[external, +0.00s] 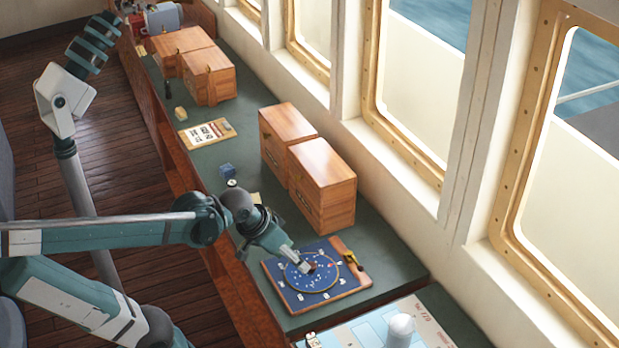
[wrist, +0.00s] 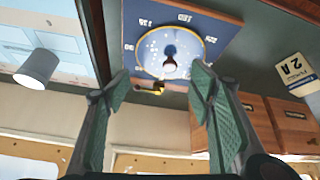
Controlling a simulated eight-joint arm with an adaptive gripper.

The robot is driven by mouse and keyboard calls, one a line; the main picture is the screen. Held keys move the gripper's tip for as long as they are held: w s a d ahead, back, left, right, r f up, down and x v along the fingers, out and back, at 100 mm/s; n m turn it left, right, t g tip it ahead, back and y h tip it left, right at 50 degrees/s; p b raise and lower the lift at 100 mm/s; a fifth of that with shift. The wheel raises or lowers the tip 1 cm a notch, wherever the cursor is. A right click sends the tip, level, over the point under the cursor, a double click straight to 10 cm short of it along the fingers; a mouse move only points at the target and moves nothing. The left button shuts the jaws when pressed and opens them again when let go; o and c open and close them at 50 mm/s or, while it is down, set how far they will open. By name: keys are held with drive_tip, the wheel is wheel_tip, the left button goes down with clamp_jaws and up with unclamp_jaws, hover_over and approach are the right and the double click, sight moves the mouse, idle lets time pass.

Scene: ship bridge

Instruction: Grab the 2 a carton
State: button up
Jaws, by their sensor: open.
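The carton (wrist: 296,75) is a small cream box with "2 A" printed on it. It lies on the green counter at the right of the wrist view, outside my fingers. In the external view a small pale yellow piece (external: 255,198), partly hidden behind my arm, may be the same carton. My gripper (external: 306,265) is over the blue star-chart board on the counter. In the wrist view my gripper (wrist: 160,88) has its two green-padded fingers spread wide, with nothing held between them.
The blue star-chart board (external: 275,272) has a round disc and a brass-coloured fitting at its edge. Wooden cabinets (external: 325,185) stand along the window side. A blue cube (external: 227,170) and a clipboard (external: 207,133) lie farther back. A white cup (external: 400,330) stands on the chart in front.

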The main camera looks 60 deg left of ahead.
drive_tip(key=w+a+r+n+g+p, duration=0.25)
drive_tip(key=w+a+n+p, duration=0.2)
drive_tip(key=a, duration=0.45)
drive_tip(key=a+n+g+p, duration=0.1)
drive_tip(key=a+p, duration=0.3)
drive_tip(key=a, duration=0.4)
drive_tip(key=s+a+f+n+g+p, duration=0.1)
drive_tip(key=a+n+p, duration=0.3)
drive_tip(key=a, duration=0.5)
drive_tip(key=s+a+n+g+p, duration=0.1)
drive_tip(key=a+n+p, duration=0.2)
drive_tip(key=a, duration=0.6)
drive_tip(key=shift+s+f+h+p, duration=0.2)
drive_tip(key=shift+f+h+p, duration=0.15)
drive_tip(key=shift+p, duration=1)
drive_tip(key=shift+s+a+f+n+g, duration=0.25)
drive_tip(key=shift+a+f, duration=0.1)
drive_tip(key=shift+a, duration=0.2)
drive_tip(key=shift+f, duration=0.15)
drive_tip(key=shift+f, duration=1.15)
drive_tip(key=shift+f, duration=0.15)
drive_tip(key=shift+d+f+p, duration=0.15)
drive_tip(key=shift+f+p, duration=0.25)
drive_tip(key=shift+f, duration=2.05)
drive_tip(key=shift+c, duration=0.7)
